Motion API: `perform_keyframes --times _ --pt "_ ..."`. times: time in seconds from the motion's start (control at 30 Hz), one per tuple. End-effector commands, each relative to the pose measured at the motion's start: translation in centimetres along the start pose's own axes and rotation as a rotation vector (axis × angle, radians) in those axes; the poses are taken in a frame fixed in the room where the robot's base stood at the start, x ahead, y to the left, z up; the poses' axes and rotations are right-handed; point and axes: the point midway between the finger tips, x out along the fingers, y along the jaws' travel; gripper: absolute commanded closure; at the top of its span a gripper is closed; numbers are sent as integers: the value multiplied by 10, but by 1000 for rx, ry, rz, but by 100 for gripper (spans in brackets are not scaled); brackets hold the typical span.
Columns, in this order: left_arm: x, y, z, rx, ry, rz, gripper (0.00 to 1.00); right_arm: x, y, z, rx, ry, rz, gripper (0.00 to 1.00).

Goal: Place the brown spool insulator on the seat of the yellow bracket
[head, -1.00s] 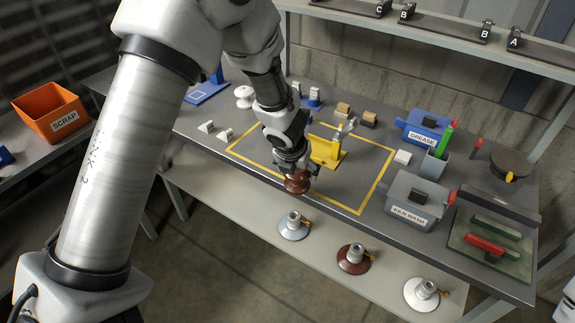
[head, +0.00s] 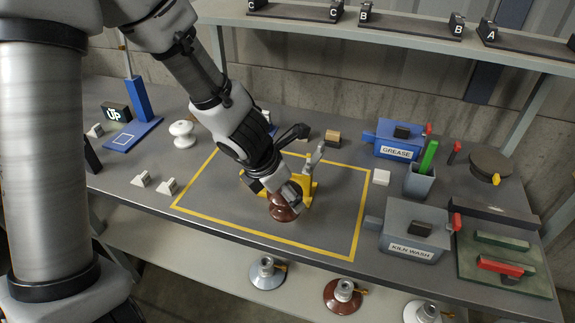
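The brown spool insulator (head: 284,209) is in the jaws of my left gripper (head: 281,197), which covers its upper part. The yellow bracket (head: 314,188) stands on the bench inside the yellow outline, with a grey upright lever part (head: 314,158). It is mostly hidden behind my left gripper and the spool. The spool overlaps the bracket's front in this view. I cannot tell whether it touches the seat, which is hidden. My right gripper is out of view.
Right of the yellow outline (head: 345,257) stand a blue GREASE box (head: 399,139), a grey KILN WASH box (head: 412,232) and a grey cup (head: 419,182). A white spool (head: 183,134) and small white blocks (head: 167,186) stand left. Disc insulators (head: 342,296) sit on the lower shelf.

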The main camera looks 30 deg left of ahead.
Motion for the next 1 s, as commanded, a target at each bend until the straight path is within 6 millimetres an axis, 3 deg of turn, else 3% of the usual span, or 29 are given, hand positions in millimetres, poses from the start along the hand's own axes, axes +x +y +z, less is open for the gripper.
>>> perform_keyframes --times 0.03,0.3,0.6,0.7,0.77,1.0 --pt "-6 14 11 -11 1 -2 86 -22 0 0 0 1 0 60" --pt "15 74 43 -6 3 2 86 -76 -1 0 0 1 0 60" --pt "28 101 55 -5 2 3 86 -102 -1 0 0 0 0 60" --pt "59 100 42 -3 1 2 86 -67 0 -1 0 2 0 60" --pt "68 99 39 -2 1 3 86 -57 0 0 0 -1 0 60" --pt "65 99 40 -3 1 3 90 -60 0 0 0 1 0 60"
